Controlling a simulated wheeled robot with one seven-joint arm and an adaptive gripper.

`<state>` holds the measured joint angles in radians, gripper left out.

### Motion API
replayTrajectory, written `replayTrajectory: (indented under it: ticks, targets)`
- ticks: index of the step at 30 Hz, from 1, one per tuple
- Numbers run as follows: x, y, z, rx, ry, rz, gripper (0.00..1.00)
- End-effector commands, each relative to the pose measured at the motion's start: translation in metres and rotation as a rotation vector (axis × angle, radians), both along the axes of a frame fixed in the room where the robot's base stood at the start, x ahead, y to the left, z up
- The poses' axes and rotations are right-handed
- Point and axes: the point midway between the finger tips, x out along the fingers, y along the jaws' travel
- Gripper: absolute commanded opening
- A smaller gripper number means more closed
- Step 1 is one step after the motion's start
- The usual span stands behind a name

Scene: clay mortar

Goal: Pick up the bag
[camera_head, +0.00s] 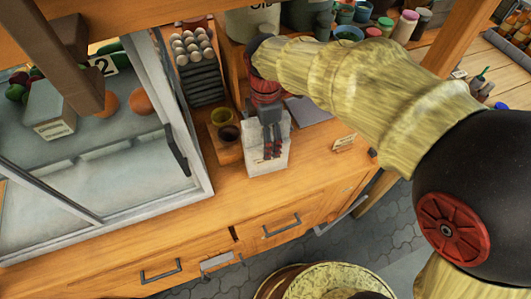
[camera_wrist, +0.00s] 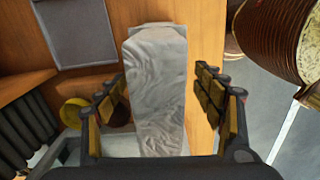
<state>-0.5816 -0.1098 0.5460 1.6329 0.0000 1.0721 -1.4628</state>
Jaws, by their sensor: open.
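The bag (camera_head: 256,160) is a pale grey-white upright block shape on the wooden counter, near its front edge. In the wrist view the bag (camera_wrist: 155,90) stands between the two finger pads of my gripper (camera_wrist: 163,95), with a gap visible on the right and a narrower one on the left. In the head view my gripper (camera_head: 272,150) points down over the bag and covers part of it. My gripper is open and holds nothing. Whether either pad touches the bag cannot be told.
A wooden block with yellow and dark cups (camera_head: 226,134) stands close left of the bag. A glass display case (camera_head: 100,170) is farther left. A grey slab (camera_head: 308,110) lies behind to the right, and a small sign (camera_head: 344,143) stands right. Jars (camera_head: 405,27) line the back.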

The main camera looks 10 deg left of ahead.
Motion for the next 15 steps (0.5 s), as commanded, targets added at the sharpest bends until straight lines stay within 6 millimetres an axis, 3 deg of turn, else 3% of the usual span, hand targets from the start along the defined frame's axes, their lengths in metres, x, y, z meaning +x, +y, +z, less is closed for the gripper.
replayTrajectory:
  ticks: [1, 5, 12, 15]
  targets:
    - [0.0, 0.0, -0.012, -0.001, 0.002, 0.0, 0.68]
    - [0.0, 0.0, -0.026, -0.001, 0.002, 0.0, 0.68]
    - [0.0, 0.0, -0.026, 0.0, 0.0, -0.001, 0.68]
    - [0.0, 0.0, -0.026, 0.0, 0.0, -0.001, 0.62]
